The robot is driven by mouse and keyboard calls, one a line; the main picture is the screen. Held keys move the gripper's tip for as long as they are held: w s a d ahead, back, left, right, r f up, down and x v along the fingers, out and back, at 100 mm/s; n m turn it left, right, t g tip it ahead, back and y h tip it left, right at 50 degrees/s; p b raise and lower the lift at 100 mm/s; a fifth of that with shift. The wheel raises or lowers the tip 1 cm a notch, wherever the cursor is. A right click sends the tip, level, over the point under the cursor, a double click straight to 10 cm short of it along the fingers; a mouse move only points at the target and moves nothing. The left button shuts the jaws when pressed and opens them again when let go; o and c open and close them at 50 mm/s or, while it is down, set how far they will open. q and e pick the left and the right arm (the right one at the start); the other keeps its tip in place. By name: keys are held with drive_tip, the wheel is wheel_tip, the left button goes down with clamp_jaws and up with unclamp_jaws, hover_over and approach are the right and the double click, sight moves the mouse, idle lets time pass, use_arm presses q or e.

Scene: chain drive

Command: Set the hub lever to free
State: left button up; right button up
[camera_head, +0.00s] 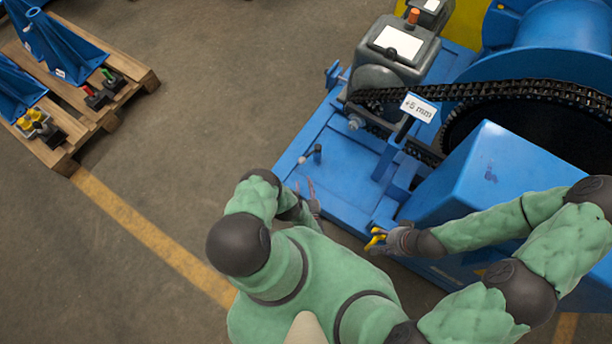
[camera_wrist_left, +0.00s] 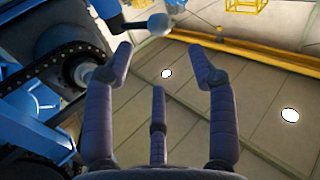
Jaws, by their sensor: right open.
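A small lever with a grey ball knob (camera_head: 303,160) stands on a short post on the blue base plate; I take it to be the hub lever. In the left wrist view a grey ball knob (camera_wrist_left: 159,23) on a rod shows beyond the fingertips, apart from them. My left gripper (camera_head: 312,188) is just below the lever in the head view. Its fingers are spread and empty in the left wrist view (camera_wrist_left: 162,65). My right gripper (camera_head: 380,238) is open at the front edge of the blue machine, by a small yellow part (camera_head: 374,241). Any free marking is not readable.
A black chain (camera_head: 490,90) runs to a large wheel, with a "+5 mm" tag (camera_head: 418,107) on it. A blue guard box (camera_head: 490,170) stands at right. A grey motor (camera_head: 395,55) is at the back. A pallet (camera_head: 85,125) with parts lies far left; floor between is clear.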

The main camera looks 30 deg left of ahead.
use_arm(q)
drive_tip(key=shift+w+a, duration=0.1)
drive_tip(key=shift+w, duration=0.1)
drive_tip(key=c, duration=0.5)
drive_tip(key=shift+h, duration=0.9)
drive_tip(key=w, duration=0.2)
drive_tip(key=w+a+f, duration=0.1)
drive_tip(key=shift+w, duration=0.4)
clamp_jaws()
drive_tip(key=w+f+m+g+h, duration=0.1)
drive_tip(key=w+g+h, duration=0.1)
drive_tip(key=w+h, duration=0.4)
wheel_tip(320, 180, up, 8)
drive_tip(key=n+g+h+p, duration=0.25)
drive_tip(key=g+h, duration=0.35)
drive_tip(key=g, duration=0.3)
hover_over(310, 154)
drive_tip(key=d, duration=0.2)
drive_tip(key=s+a+r+n+g+p, duration=0.1)
drive_tip(key=s+a+r+n, duration=0.15)
drive_tip(key=a, duration=0.45)
drive_tip(key=s+a+r+n+g+p, duration=0.1)
drive_tip(key=a+r+n+g, duration=0.15)
drive_tip(key=a, duration=0.45)
drive_tip(key=d+f+b, duration=0.4)
drive_tip(key=d+f, duration=0.2)
drive_tip(key=f, duration=0.3)
drive_tip(key=shift+s+f+t+h, duration=0.3)
drive_tip(key=shift+s+t+h, duration=0.05)
drive_tip(key=shift+h, duration=0.05)
